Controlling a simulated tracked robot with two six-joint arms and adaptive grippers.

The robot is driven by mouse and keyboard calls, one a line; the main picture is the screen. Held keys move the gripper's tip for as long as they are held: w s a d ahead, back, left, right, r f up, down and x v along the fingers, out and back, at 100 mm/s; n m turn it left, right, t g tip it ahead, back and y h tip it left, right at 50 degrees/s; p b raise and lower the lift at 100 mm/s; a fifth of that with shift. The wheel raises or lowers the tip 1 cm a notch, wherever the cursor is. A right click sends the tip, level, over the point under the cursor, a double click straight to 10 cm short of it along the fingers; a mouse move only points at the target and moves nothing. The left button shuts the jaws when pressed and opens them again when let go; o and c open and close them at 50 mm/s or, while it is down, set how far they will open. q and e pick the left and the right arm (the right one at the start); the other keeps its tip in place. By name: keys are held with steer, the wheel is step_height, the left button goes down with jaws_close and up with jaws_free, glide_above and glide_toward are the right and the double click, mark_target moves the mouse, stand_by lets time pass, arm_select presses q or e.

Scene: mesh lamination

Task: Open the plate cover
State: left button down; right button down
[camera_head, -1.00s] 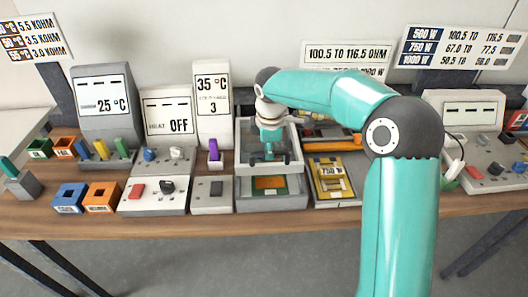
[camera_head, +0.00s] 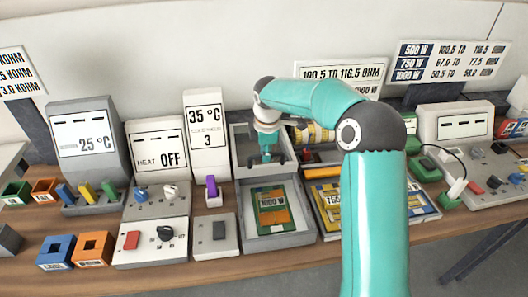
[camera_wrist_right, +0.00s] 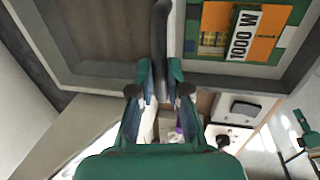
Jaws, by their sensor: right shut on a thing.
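The plate cover (camera_head: 239,158) is a grey frame standing raised behind the grey tray (camera_head: 249,232). In the tray lies a green plate with an orange card (camera_head: 272,208), uncovered in the head view. My right gripper (camera_head: 267,159) points down at the cover and is shut on it. In the right wrist view the fingers (camera_wrist_right: 160,95) close around a dark grey bar (camera_wrist_right: 160,40) of the cover. The tray with the orange card, marked 1000 W (camera_wrist_right: 245,32), shows to the right of the bar. My left gripper is not in view.
A grey box with a dark switch (camera_head: 219,228) and a 35 °C display (camera_head: 207,130) stand left of the tray. A 750 W plate (camera_head: 332,208) lies close on its right, partly behind my right arm. Blue (camera_head: 57,251) and orange (camera_head: 92,248) bins stand at front left.

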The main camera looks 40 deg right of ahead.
steer(key=c, duration=1.1)
jaws_free()
steer(key=shift+c, duration=0.2)
steer(key=shift+r, duration=0.1)
step_height(320, 180, up, 12)
steer(key=s+a, duration=0.1)
steer(key=s, duration=0.1)
steer(key=shift+a+f, duration=0.2)
steer(key=shift+f, duration=0.05)
